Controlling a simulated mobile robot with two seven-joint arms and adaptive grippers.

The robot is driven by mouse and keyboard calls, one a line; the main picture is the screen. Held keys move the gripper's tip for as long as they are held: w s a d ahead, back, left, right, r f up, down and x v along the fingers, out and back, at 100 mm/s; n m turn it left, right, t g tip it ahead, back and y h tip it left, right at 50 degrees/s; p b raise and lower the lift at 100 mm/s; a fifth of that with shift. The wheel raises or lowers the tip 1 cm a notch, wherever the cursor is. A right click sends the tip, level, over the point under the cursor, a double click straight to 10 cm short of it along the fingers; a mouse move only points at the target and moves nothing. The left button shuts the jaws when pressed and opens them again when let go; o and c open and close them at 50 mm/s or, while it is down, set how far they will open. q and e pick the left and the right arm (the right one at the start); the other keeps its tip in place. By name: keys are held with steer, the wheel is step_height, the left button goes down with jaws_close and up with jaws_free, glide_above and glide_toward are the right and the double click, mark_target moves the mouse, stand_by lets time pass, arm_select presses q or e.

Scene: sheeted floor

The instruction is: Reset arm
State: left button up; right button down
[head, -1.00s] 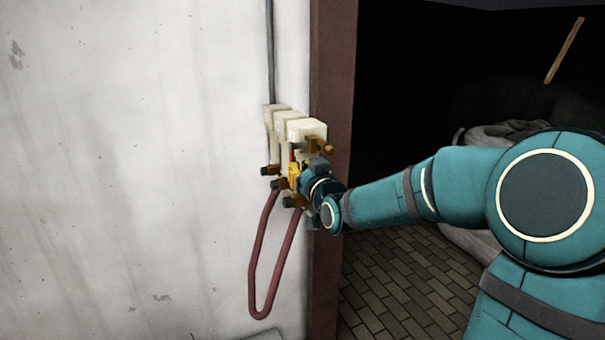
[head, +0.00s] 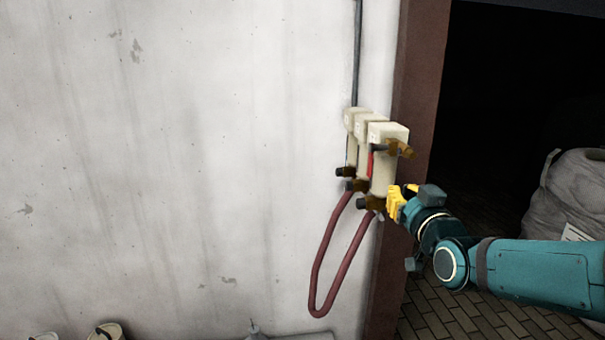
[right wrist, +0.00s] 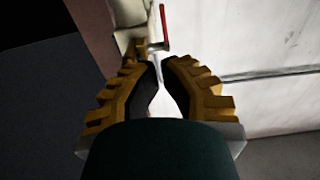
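My right gripper (head: 397,203), with yellow fingers, is at the right end of the wall, in front of and just below a set of cream filter-like units (head: 383,165). In the right wrist view its two fingers (right wrist: 160,68) stand a little apart, with bare pale wall seen between them and nothing held. A red-handled part (right wrist: 164,25) shows beyond the fingertips. My left gripper is not in view.
Brass fittings (head: 399,149) stick out from the units, and a dark red hose (head: 322,262) loops below them. A brown door frame (head: 416,85) borders a dark opening. A grey sack (head: 570,195) stands at the right. The wall to the left is clear.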

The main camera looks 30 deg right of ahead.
steer(key=w+a+f+g+y, duration=0.2)
steer(key=a+f, duration=0.3)
steer(key=f, duration=0.5)
steer(key=w+a+f+n+g+y, duration=0.1)
steer(key=w+a+f+g+y, duration=0.15)
steer(key=a+f, duration=0.5)
steer(key=w+a+f+g+y, duration=0.1)
steer(key=a+f+g+y, duration=0.15)
steer(key=f, duration=0.85)
steer(key=s+a+f+g+y, duration=0.1)
steer(key=s+a+f+g, duration=0.3)
steer(key=s+a+f, duration=0.3)
steer(key=s+a+f+g+y, duration=0.1)
steer(key=s+a+f+g, duration=0.3)
steer(key=s+a+f, duration=0.4)
step_height(320, 180, down, 6)
steer(key=shift+a+f+n+g, duration=0.1)
steer(key=shift+a+n+g, duration=0.25)
steer(key=shift+a, duration=0.7)
steer(key=shift+s, duration=0.1)
